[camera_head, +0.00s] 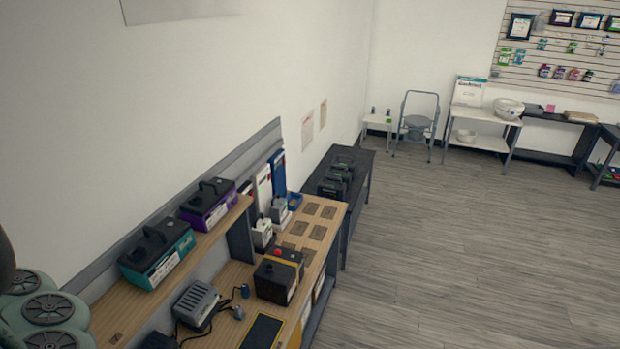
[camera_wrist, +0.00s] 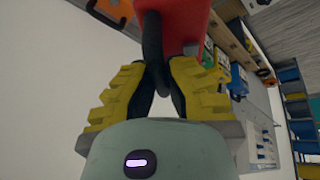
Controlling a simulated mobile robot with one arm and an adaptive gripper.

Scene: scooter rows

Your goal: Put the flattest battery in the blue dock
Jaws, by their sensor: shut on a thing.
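In the wrist view my gripper (camera_wrist: 156,72) has its yellow-padded fingers closed on the dark handle of a red thing (camera_wrist: 187,24), which looks like a battery; only part of it shows. My gripper is out of the head view. In the head view a teal battery (camera_head: 158,251) and a purple battery (camera_head: 208,204) stand on the wooden shelf. Any charge marks on them are too small to read. A tall blue unit (camera_head: 278,170) stands against the wall beyond the shelf; I cannot tell whether it is the blue dock.
A wooden bench holds a grey charger (camera_head: 196,304), a dark box with a red knob (camera_head: 276,281) and a small blue bin (camera_head: 295,200). Dark units with green marks (camera_head: 335,175) stand on a black table beyond. The floor (camera_head: 450,250) to the right is clear.

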